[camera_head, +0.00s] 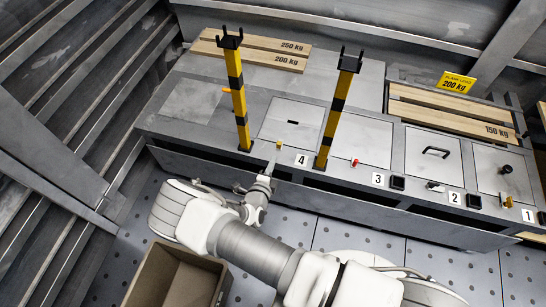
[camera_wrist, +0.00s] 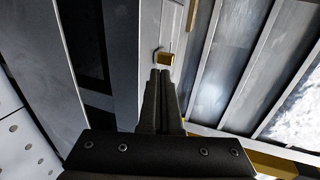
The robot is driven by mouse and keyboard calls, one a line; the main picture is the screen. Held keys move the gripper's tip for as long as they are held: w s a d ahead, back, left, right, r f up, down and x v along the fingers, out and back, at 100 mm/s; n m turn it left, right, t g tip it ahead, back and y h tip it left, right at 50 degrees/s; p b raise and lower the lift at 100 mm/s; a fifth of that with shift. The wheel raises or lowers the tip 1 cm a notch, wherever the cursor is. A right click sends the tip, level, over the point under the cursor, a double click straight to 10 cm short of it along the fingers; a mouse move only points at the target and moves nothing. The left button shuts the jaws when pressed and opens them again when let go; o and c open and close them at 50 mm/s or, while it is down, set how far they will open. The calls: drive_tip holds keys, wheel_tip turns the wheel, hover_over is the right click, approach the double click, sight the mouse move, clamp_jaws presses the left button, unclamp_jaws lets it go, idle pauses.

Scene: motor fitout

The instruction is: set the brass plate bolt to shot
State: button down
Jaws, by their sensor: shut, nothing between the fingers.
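A small brass piece (camera_head: 279,145), which looks like the plate bolt, stands at the front edge of the bench beside the label 4. In the wrist view a brass block (camera_wrist: 165,58) on a pale plate lies just beyond my fingertips. My gripper (camera_head: 271,168) is shut and empty, just in front of and below the brass piece in the head view. In the wrist view my gripper (camera_wrist: 160,74) has its two dark fingers together, pointing at the block. I cannot tell whether they touch it. Another brass piece (camera_head: 508,202) sits near label 1.
Two yellow-black posts (camera_head: 236,90) (camera_head: 338,108) rise on either side of the label 4 area. A red knob (camera_head: 355,162), a black handle (camera_head: 437,151) and a black knob (camera_head: 507,169) lie to the right.

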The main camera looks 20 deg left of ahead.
drive_tip(key=p+v, duration=0.1)
drive_tip(key=v, duration=0.7)
drive_tip(key=shift+s+r+p, duration=0.2)
drive_tip(key=shift+s+p, duration=0.2)
